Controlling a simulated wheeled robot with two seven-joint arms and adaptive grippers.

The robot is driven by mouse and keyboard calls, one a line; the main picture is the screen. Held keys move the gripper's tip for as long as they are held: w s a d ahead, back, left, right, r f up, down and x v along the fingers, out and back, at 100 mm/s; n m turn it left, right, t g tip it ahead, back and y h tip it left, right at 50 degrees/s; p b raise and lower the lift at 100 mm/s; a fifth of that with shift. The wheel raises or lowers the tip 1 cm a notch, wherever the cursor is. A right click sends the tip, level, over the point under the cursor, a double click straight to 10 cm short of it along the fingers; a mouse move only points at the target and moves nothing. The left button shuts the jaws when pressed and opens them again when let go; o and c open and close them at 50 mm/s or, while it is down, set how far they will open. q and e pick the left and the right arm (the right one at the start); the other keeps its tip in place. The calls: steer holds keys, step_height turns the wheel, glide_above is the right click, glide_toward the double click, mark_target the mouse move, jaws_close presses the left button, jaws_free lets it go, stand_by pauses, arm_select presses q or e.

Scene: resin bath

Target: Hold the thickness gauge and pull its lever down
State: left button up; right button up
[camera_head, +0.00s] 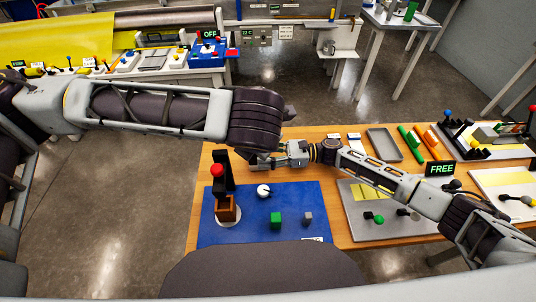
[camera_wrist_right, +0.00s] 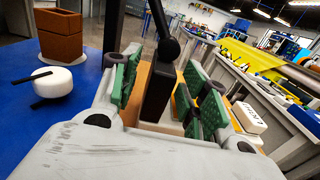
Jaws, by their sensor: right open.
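A black upright device with a red ball knob (camera_head: 218,170) stands at the left of the blue mat, beside a brown block (camera_head: 227,208); it looks like the thickness gauge. My right gripper (camera_head: 265,160) is to the right of it, at the mat's far edge. The right wrist view shows its green-padded fingers (camera_wrist_right: 160,90) open, with a black block (camera_wrist_right: 157,95) and a dark ball on a rod (camera_wrist_right: 168,50) in the gap. I cannot tell whether these belong to the gauge or are touched. The left arm reaches over from the left; its fingertips are hidden.
The blue mat (camera_head: 250,231) holds a white round piece (camera_head: 264,191), a green block (camera_head: 276,219) and a small grey block (camera_head: 308,217). A grey tray (camera_head: 384,145), markers and a FREE sign (camera_head: 440,169) are on the right. The mat's front part has free room.

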steer(key=shift+c, duration=0.3)
jaws_close()
